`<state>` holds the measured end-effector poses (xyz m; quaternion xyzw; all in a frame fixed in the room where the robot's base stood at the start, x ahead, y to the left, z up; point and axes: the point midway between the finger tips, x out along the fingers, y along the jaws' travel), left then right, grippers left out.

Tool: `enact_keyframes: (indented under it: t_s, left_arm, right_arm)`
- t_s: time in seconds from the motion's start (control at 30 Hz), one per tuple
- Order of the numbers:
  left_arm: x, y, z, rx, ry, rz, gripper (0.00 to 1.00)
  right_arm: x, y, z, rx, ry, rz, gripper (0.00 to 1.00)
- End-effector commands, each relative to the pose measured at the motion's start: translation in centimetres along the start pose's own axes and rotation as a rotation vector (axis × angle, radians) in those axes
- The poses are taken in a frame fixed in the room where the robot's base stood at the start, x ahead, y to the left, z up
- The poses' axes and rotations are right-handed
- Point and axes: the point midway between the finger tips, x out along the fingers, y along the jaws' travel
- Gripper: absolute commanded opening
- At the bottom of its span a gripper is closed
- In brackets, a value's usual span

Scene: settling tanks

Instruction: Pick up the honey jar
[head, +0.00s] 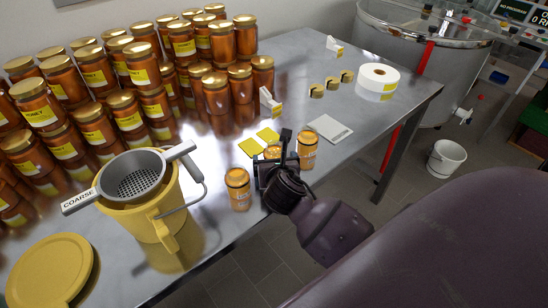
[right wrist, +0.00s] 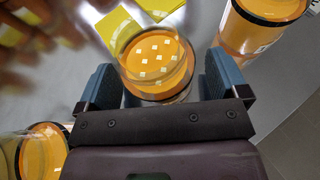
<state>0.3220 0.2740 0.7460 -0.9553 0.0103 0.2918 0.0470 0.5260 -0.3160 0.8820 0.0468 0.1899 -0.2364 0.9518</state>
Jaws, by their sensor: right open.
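My right gripper (head: 275,165) is open over the table's front edge. Its blue fingers stand apart on either side of a small honey jar in the right wrist view (right wrist: 158,62). That jar has an orange top with pale squares and a clear rim. In the head view most of this jar (head: 272,152) is hidden behind the gripper. A similar jar (head: 307,150) stands just right of the gripper, and another (head: 238,188) stands to its left. Both also show at the edges of the right wrist view. My left gripper is not in view.
Many stacked gold-lidded jars (head: 128,118) fill the back left of the steel table (head: 310,75). A yellow bucket with a strainer (head: 150,215) stands at the front left. Yellow labels (head: 250,147), a white pad (head: 330,128) and a white roll (head: 379,76) lie nearby.

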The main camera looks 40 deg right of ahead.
Motion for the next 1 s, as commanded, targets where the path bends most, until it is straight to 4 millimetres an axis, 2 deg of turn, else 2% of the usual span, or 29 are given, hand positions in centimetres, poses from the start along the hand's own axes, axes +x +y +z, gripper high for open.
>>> enact_keyframes:
  t_s: [0.13, 0.53, 0.83, 1.0]
  left_arm:
    - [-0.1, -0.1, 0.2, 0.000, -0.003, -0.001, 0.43]
    - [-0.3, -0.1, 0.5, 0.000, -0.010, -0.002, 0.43]
    - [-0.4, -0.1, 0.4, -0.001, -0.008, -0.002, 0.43]
    - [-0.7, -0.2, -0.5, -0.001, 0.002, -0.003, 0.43]
  right_arm:
    - [0.0, 0.0, 0.0, 0.000, 0.000, 0.000, 0.92]
    - [-0.1, 0.0, 0.0, 0.000, 0.000, 0.000, 0.31]
    - [-0.2, 0.0, 0.5, 0.001, -0.003, 0.000, 0.31]
    - [-1.0, 0.0, 2.6, 0.002, -0.007, 0.001, 0.31]
